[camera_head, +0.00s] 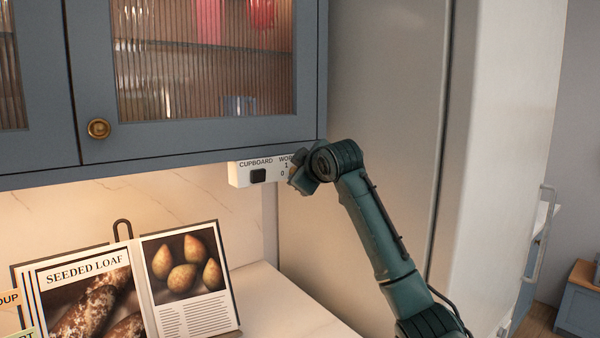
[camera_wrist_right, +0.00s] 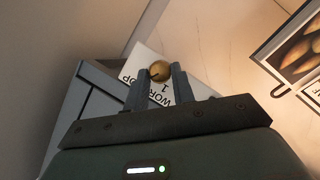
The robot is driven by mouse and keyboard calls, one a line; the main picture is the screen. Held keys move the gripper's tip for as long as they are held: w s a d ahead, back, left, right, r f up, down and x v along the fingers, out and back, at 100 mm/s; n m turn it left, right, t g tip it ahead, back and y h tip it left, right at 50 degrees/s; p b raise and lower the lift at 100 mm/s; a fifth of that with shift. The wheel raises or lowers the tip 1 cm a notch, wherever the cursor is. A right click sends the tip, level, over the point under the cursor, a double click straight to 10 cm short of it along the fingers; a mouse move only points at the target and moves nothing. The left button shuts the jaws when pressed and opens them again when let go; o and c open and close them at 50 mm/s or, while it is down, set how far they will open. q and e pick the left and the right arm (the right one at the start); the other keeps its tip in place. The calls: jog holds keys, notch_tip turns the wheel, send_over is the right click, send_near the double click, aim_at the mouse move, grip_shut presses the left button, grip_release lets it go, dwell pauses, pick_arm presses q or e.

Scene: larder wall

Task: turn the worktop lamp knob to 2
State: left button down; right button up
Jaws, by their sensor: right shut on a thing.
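A white switch panel (camera_head: 238,174) hangs under the blue wall cupboard, with the labels CUPBOARD and WOR..., the rest covered by my gripper. The marks 1 and 0 show beside my gripper. The round brass worktop knob (camera_wrist_right: 160,70) shows in the right wrist view. My right gripper (camera_head: 300,178) is at the panel's right end and hides the knob in the head view. In the right wrist view its fingers (camera_wrist_right: 161,77) are shut on the knob, one on each side. A small dark mark shows on the knob, but I cannot tell which number it points to.
A black rocker switch (camera_head: 258,176) sits under the CUPBOARD label. The glass-fronted cupboard (camera_head: 200,137) with a brass door knob (camera_head: 99,128) is just above. An open recipe book (camera_head: 190,320) stands on the worktop (camera_head: 285,305) below. A tall grey unit (camera_head: 390,90) rises at right.

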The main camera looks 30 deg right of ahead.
jog(key=o, duration=1)
jog(key=b+v, duration=0.3)
jog(key=v, duration=1)
